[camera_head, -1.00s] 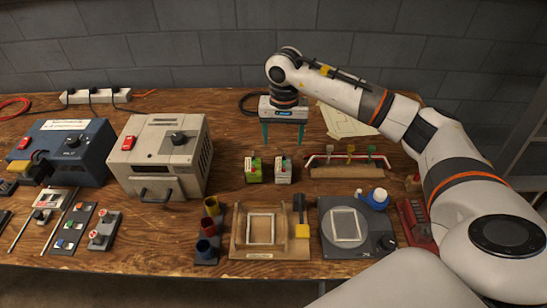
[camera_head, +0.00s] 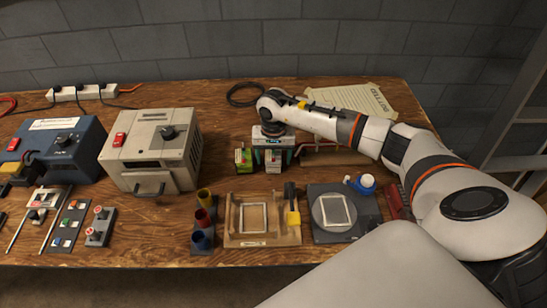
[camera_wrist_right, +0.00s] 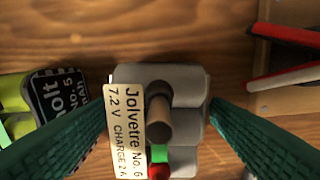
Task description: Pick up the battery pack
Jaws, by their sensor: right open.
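A grey battery pack (camera_head: 273,165) stands on the wooden bench beside a green battery pack (camera_head: 243,160). In the right wrist view the grey pack (camera_wrist_right: 188,82) has a cream label reading "Jolvetre No. 6, 7.2 V", a round brown post on top, and green and red parts. My right gripper (camera_wrist_right: 158,106) is open, with one teal finger on each side of the grey pack; I cannot tell whether they touch it. In the head view the right gripper (camera_head: 273,153) hides the pack's upper part. The green pack (camera_wrist_right: 15,95) lies just left of the left-hand finger. My left gripper is out of view.
A wooden rack with a red bar (camera_head: 328,158) is close to the right of the gripper. A grey charger box (camera_head: 150,165) stands to the left. In front are colored cups (camera_head: 203,220), a wooden tray (camera_head: 233,238) and a scale (camera_head: 367,230).

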